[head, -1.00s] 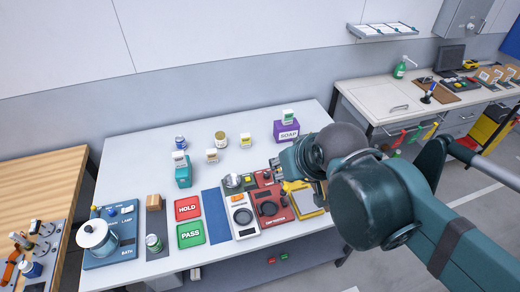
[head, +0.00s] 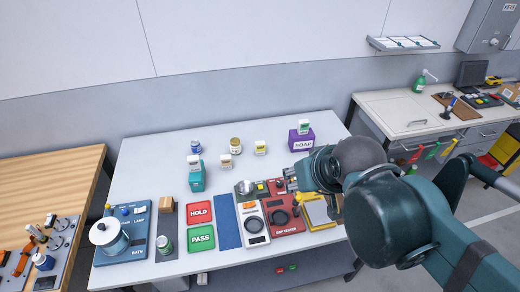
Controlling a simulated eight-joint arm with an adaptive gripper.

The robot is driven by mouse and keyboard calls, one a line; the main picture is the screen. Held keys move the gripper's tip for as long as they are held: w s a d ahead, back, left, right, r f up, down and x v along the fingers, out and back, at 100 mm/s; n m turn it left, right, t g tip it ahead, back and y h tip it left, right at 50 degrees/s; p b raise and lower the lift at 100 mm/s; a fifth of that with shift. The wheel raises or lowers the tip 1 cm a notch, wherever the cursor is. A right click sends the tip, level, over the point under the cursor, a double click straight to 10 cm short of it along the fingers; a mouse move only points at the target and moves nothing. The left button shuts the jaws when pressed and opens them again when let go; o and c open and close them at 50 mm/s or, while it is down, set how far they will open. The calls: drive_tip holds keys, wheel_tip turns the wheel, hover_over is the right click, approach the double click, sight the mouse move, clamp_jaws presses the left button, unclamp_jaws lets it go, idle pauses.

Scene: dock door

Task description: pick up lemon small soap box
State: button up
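A small white box with a yellow label (head: 260,148), which looks like the lemon soap box, stands upright on the white table's back half. Similar small boxes are a tan-labelled one (head: 226,161) to its left, one on a teal block (head: 193,161), and a green-labelled one (head: 304,128) on the purple SOAP box (head: 301,142). My gripper (head: 286,183) is over the red tester, in front and to the right of the yellow-labelled box, apart from it. Its fingers are small and partly hidden by my arm, so I cannot see whether they are open.
The table's back left is clear.

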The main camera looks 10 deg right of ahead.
idle(0.3)
drive_tip(key=n+g, duration=0.5)
drive_tip(key=n, duration=0.8)
hover_over(261, 143)
drive_tip(key=s, duration=0.9)
wheel_tip(261, 143, down, 12)
drive_tip(key=w+f+n, duration=0.1)
drive_tip(key=w+f, duration=0.2)
drive_tip(key=f, duration=0.2)
drive_tip(key=w+f+n+g, duration=0.1)
drive_tip(key=w+f, duration=0.2)
drive_tip(key=f, duration=0.2)
drive_tip(key=w+f+n+g+b, duration=0.1)
drive_tip(key=w+f+n, duration=0.1)
drive_tip(key=f, duration=0.3)
drive_tip(key=shift+w+f, duration=0.3)
drive_tip(key=shift+w, duration=0.1)
drive_tip(key=shift+w+f, duration=0.1)
drive_tip(key=shift+f, duration=0.25)
